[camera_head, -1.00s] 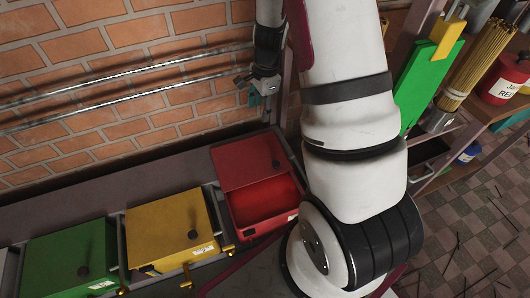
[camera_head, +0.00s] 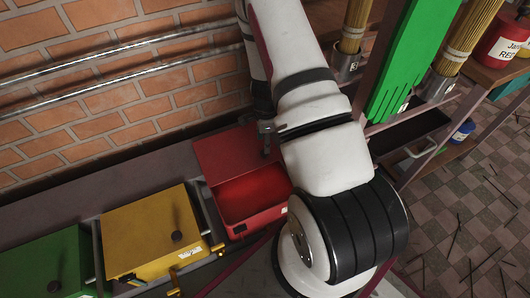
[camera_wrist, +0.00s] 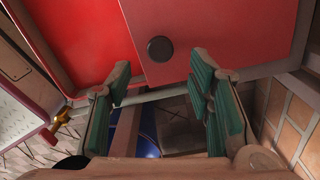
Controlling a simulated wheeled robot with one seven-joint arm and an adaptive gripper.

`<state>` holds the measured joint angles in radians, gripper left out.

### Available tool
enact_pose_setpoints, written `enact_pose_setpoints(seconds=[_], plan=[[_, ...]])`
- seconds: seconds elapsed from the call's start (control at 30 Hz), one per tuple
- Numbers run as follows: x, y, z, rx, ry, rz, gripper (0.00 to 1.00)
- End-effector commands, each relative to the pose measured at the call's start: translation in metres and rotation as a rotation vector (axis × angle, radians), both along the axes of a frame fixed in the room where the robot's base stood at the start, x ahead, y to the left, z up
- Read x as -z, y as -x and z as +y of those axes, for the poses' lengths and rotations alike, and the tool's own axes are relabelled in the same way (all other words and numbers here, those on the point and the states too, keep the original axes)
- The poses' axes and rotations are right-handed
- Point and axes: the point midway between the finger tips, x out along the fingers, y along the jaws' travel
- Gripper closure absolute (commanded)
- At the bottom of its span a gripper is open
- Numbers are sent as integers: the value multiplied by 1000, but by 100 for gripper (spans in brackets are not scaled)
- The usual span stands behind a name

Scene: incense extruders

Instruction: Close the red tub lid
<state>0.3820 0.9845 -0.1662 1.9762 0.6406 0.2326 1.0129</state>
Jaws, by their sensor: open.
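The red tub (camera_head: 268,212) stands at the right end of the row of tubs, its inside partly uncovered. Its red lid (camera_head: 222,152) lies at the back, leaving the front part open. In the wrist view the lid (camera_wrist: 225,30) fills the upper right, with a round dark knob (camera_wrist: 160,49), and the tub's red inside (camera_wrist: 85,40) shows at left. My gripper (camera_wrist: 160,66) is open and empty, its green-padded fingers on either side of the knob in the picture. I cannot tell if they touch the lid. In the head view my gripper (camera_head: 267,138) is over the lid's right side.
A yellow tub (camera_head: 150,235) and a green tub (camera_head: 45,268), both closed, stand to the left. A brick wall with metal rails (camera_head: 120,75) is behind. A shelf at right holds incense bundles (camera_head: 465,35), a green board (camera_head: 405,65) and a red jar (camera_head: 505,42).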

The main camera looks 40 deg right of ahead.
Motion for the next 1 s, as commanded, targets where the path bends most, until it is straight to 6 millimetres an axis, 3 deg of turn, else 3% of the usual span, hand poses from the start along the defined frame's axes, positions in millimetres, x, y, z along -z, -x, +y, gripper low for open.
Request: enact_pose_setpoints(seconds=[0.1,0.3,0.7,0.77,0.9,1.0], plan=[[24,1,0,-1,-1,1,53],[45,0,0,-2,0,0,53],[50,0,0,-2,1,-1,53],[50,0,0,-2,1,-1,64],[50,0,0,-2,1,-1,96],[50,0,0,-2,1,-1,100]])
